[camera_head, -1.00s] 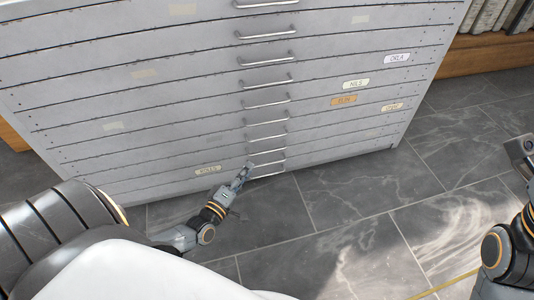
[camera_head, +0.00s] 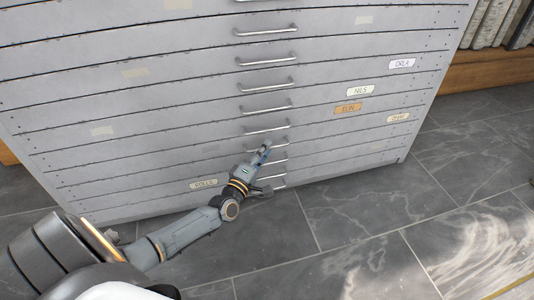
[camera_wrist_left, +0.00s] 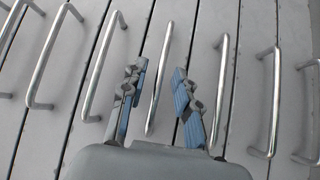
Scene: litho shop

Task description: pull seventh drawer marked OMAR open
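The grey flat-file cabinet (camera_head: 170,105) fills the upper head view, its wide drawers all shut. A small pale label (camera_head: 397,118), which seems to read OMAR, sits at the right of a lower drawer. That drawer's metal bar handle (camera_head: 281,147) is partly hidden behind my left gripper (camera_head: 264,150). My left gripper is in front of the lower handles. In the left wrist view its fingers are apart, with one bar handle (camera_wrist_left: 160,75) showing between them; I cannot tell whether they touch it. My right gripper is not in view.
Other bar handles (camera_head: 267,107) run in a column above and below, close to the fingers. Other labels read ORLA (camera_head: 401,64), NILS (camera_head: 360,91) and ELIN (camera_head: 348,108). Dark tile floor (camera_head: 350,215) is clear in front. A wooden shelf (camera_head: 485,70) stands at the right.

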